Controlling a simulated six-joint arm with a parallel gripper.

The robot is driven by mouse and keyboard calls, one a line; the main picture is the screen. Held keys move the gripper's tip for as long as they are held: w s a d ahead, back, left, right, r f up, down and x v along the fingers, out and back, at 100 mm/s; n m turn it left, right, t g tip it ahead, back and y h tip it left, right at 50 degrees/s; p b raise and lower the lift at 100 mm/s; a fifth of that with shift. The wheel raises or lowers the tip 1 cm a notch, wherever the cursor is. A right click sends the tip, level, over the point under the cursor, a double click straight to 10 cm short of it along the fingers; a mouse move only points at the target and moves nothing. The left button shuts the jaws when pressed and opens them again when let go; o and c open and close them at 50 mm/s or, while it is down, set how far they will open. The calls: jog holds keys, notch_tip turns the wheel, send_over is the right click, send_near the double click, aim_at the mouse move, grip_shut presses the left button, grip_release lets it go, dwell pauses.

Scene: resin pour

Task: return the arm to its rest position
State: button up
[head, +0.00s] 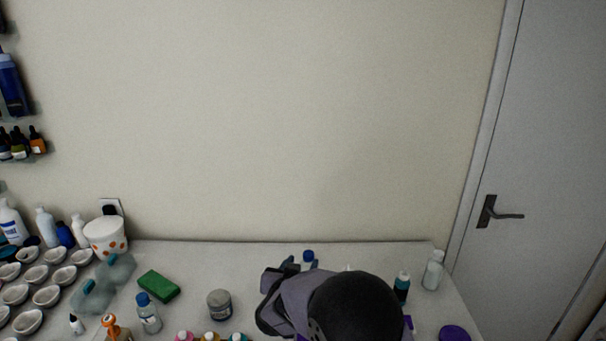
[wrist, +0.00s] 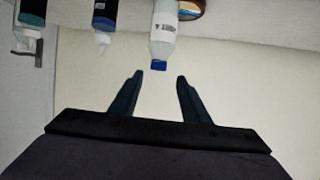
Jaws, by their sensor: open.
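My arm (head: 350,305) is over the front right of the table in the head view, and its dark links cover part of the tabletop. My gripper (wrist: 158,77) is open in the wrist view, with nothing between its two dark fingers. In that view a clear white bottle (wrist: 164,36) with a blue cap is beyond the fingertips, its cap apart from both fingers. In the head view a blue-capped bottle (head: 308,259) shows just behind my arm, partly hidden. The fingers are mostly hidden there.
A teal bottle (head: 402,287), a white bottle (head: 433,270) and a purple lid (head: 453,333) stand right of my arm. A grey jar (head: 219,304), green sponge (head: 159,286) and blue-capped bottle (head: 148,314) stand left. White cups (head: 47,296) fill the far left.

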jog(key=s+d+r+g+y+p, duration=0.1)
jog(key=s+d+g+p, duration=0.2)
jog(key=s, duration=0.9)
jog(key=s+d+r+n+g+y+p, duration=0.1)
jog(key=s+d+g+p, duration=0.2)
jog(key=s+d+g, duration=0.3)
jog(key=s+d+r+n+g+p, duration=0.1)
jog(key=s+d+g+p, duration=0.3)
jog(key=s, duration=1.3)
jog(key=shift+s+d+r+y, duration=0.3)
jog(key=shift+d+r+y, duration=0.1)
jog(key=shift+d, duration=0.8)
